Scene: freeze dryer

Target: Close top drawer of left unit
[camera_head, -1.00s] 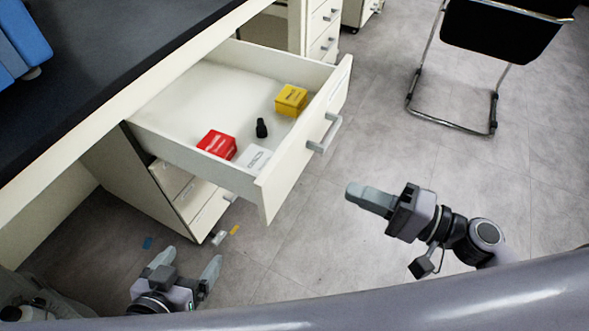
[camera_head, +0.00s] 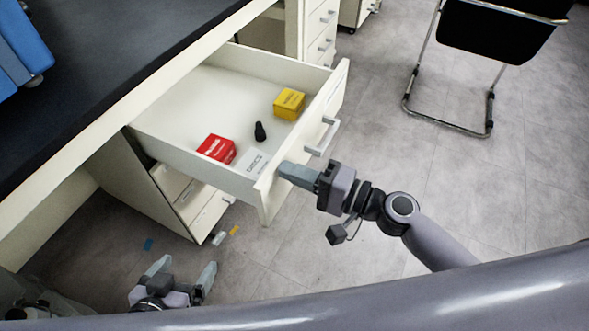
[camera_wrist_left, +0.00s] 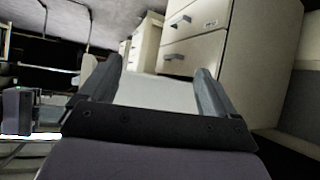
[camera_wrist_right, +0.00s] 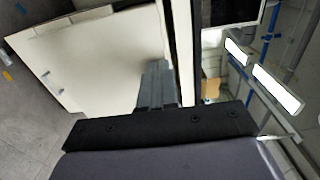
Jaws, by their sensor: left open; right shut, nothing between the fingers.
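The top drawer (camera_head: 185,142) of the left unit is pulled far out from under the dark worktop. Its front panel (camera_head: 337,99) carries a metal handle (camera_head: 322,137). Inside lie a red box (camera_head: 216,149), a yellow box (camera_head: 289,103), a small black item (camera_head: 260,132) and a white box (camera_head: 257,161). My right gripper (camera_head: 284,169) is shut and empty, with its fingertips at the near end of the drawer front; contact is hard to tell. The right wrist view shows the shut fingers (camera_wrist_right: 157,85) against the pale panel. My left gripper (camera_head: 184,268) is open and empty, low near the floor.
The worktop (camera_head: 95,75) overhangs the unit, with blue equipment (camera_head: 22,45) on it. Lower drawers (camera_head: 205,215) sit below the open one. A black chair (camera_head: 500,32) stands at the upper right. The floor before the drawer front is clear.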

